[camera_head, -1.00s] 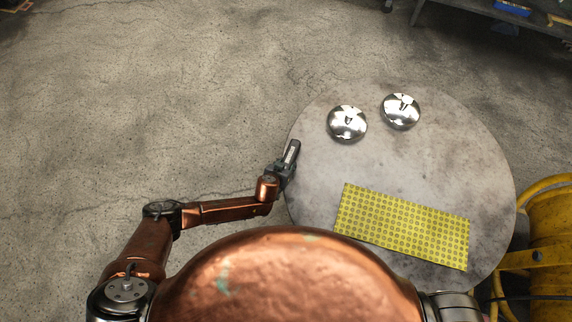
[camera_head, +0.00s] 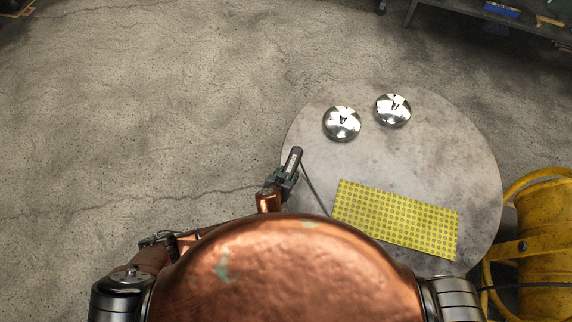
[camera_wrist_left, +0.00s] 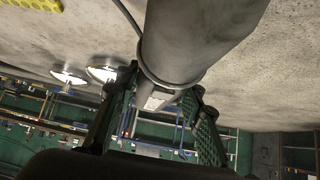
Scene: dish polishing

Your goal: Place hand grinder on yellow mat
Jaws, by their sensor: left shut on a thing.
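The hand grinder (camera_head: 292,160) is a dark, slim tool with a light label, at the left edge of the round table. My left gripper (camera_head: 281,181) is shut on it. In the left wrist view the grinder's thick grey body (camera_wrist_left: 190,45) stands between the fingers of my left gripper (camera_wrist_left: 165,105), with a thin cable around it. The yellow mat (camera_head: 395,219) with a dotted pattern lies on the near right part of the table, to the right of the grinder and apart from it. My right gripper is not in view.
Two shiny metal domes, one left (camera_head: 342,123) and one right (camera_head: 393,110), sit at the back of the round grey table (camera_head: 440,150). A yellow reel (camera_head: 545,240) stands right of the table. The mat's top is clear.

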